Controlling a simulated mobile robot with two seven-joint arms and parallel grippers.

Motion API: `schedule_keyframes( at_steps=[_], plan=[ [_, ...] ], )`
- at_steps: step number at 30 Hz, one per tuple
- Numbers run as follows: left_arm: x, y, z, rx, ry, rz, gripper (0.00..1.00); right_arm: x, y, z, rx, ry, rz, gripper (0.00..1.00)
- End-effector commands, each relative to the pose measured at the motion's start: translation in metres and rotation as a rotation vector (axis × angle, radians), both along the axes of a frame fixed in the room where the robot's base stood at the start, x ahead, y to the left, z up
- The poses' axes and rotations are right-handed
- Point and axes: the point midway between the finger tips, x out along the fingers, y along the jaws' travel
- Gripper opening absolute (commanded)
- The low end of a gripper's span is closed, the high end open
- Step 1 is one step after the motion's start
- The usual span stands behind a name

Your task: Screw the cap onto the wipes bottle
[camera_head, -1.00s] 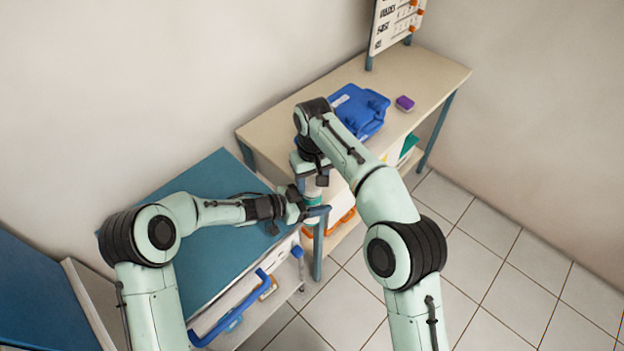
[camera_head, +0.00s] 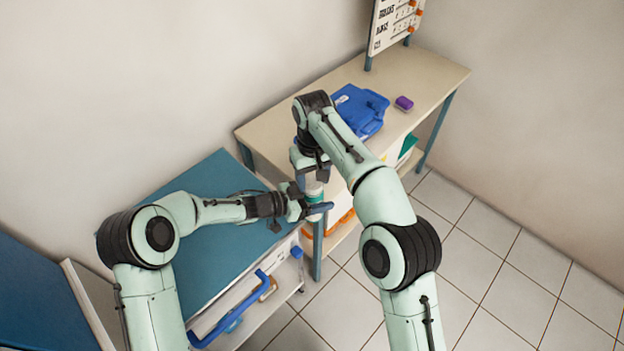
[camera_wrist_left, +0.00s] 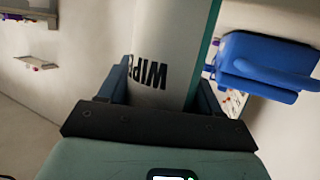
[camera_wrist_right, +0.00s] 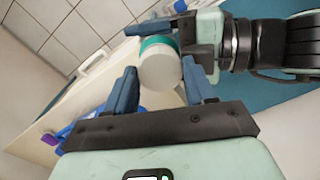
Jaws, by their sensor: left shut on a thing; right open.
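The white wipes bottle (camera_wrist_left: 172,58) with black lettering and a teal band is clamped in my left gripper (camera_head: 308,209), beyond the front edge of the blue-topped cart. In the right wrist view the bottle's teal band (camera_wrist_right: 157,42) shows behind a round white end, which looks like the cap (camera_wrist_right: 161,70). The cap sits in line with the bottle; I cannot tell how tightly it is seated. My right gripper (camera_wrist_right: 160,82) is open above it, pointing down, with a finger on either side of the white end.
The blue-topped cart (camera_head: 215,230) with a blue handle (camera_head: 232,312) is at the left. A beige table (camera_head: 422,75) holds a blue case (camera_head: 361,108) and a purple block (camera_head: 404,103). A sign board (camera_head: 393,22) stands at the back. Tiled floor is clear at right.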

Motion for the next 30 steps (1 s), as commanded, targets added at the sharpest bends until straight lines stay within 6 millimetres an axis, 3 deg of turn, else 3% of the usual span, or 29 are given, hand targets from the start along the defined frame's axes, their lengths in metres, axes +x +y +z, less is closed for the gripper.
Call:
schedule_keyframes(
  at_steps=[11, 15, 30],
  plan=[
    [0.000, 0.000, -0.002, 0.003, 0.003, -0.001, 0.09, -0.003, 0.006, 0.014, 0.009, 0.003, 0.010, 0.60],
    [-0.001, 0.000, -0.003, 0.004, 0.003, 0.000, 0.09, -0.003, 0.005, 0.014, 0.009, 0.001, 0.009, 0.17],
    [-0.001, 0.001, -0.004, 0.005, 0.005, 0.001, 0.09, -0.002, 0.004, 0.009, 0.007, -0.001, 0.007, 0.17]
  ],
)
